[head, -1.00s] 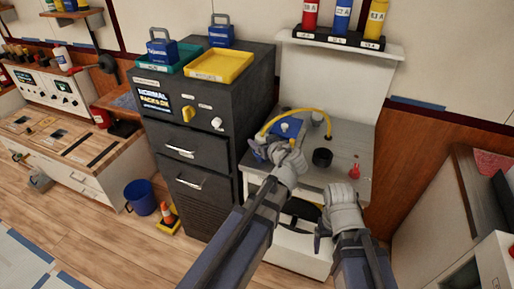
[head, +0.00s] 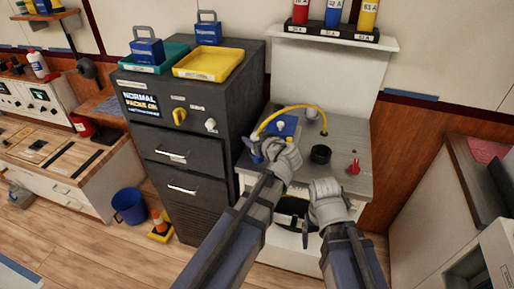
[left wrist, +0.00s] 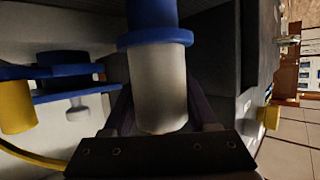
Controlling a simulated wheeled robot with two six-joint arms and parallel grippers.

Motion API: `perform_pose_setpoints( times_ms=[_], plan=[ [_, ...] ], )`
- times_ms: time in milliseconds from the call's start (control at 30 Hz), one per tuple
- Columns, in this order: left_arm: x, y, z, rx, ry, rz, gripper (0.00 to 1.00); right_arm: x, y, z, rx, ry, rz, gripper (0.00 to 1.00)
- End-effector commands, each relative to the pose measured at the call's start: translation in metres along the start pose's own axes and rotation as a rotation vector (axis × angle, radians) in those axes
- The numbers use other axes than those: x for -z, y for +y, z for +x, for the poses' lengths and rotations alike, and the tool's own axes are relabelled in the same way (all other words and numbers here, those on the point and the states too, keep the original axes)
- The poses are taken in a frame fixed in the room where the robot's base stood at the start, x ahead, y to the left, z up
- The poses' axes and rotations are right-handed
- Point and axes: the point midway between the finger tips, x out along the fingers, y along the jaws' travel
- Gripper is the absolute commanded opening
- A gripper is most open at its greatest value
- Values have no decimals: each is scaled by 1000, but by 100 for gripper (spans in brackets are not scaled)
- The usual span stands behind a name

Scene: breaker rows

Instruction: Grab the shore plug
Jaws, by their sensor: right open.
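A blue plug with a pale grey, cylindrical body (left wrist: 158,85), apparently the shore plug, fills the middle of the left wrist view. In the head view its blue part (head: 257,158) shows at the tips of my left gripper (head: 264,153). My left fingers lie on either side of the pale body; whether they press on it I cannot tell. A yellow cable (head: 290,107) arches over the grey bench top towards the plug; its end there is hidden. My right gripper (head: 309,215) is open and empty in front of the bench.
A blue box (head: 285,124) stands on the bench (head: 345,145), with a black cup (head: 320,154) and a red knob (head: 353,167) to its right. A dark cabinet (head: 190,140) rises close on the left. The bench's right half is mostly free.

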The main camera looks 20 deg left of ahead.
Motion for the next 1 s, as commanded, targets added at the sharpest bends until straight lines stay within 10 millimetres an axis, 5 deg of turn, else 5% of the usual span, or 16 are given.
perform_pose_setpoints(
  times_ms=[433,1000],
  plan=[
    [0,0,0,1,0,0,0,0,0,0,0,0,0,83],
    [2,0,-1,0,1,1,0,0,0,-2,0,0,0,83]
  ],
)
